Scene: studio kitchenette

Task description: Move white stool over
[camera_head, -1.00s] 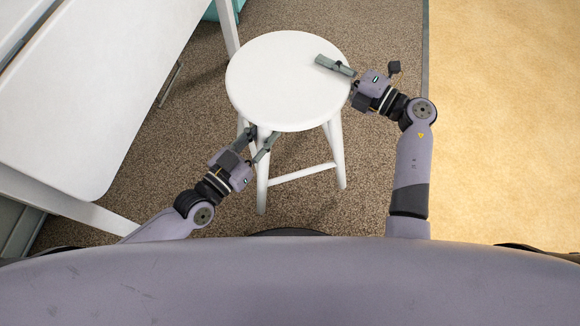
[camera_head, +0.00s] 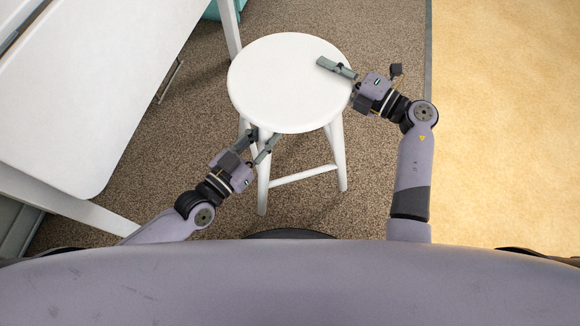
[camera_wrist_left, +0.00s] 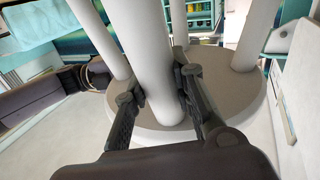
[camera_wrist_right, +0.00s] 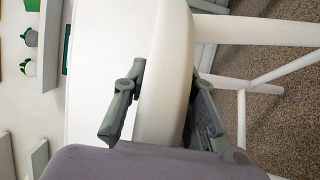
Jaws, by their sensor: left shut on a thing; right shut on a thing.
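The white stool (camera_head: 285,85) stands on the carpet in front of me, with a round seat and splayed legs. My left gripper (camera_head: 259,138) is at the near left of the stool, just under the seat edge. In the left wrist view its fingers (camera_wrist_left: 160,98) close around a white stool leg (camera_wrist_left: 150,60). My right gripper (camera_head: 342,78) is at the right edge of the seat, one finger lying on top. In the right wrist view its fingers (camera_wrist_right: 165,105) pinch the seat rim (camera_wrist_right: 168,70). The lower finger is hidden from the head view.
A white table (camera_head: 90,100) stands close on the left, one leg (camera_head: 229,30) just behind the stool's left side. Brown carpet (camera_head: 380,35) is clear behind and right of the stool. A pale yellow floor (camera_head: 505,120) begins further right, past a dark edge strip.

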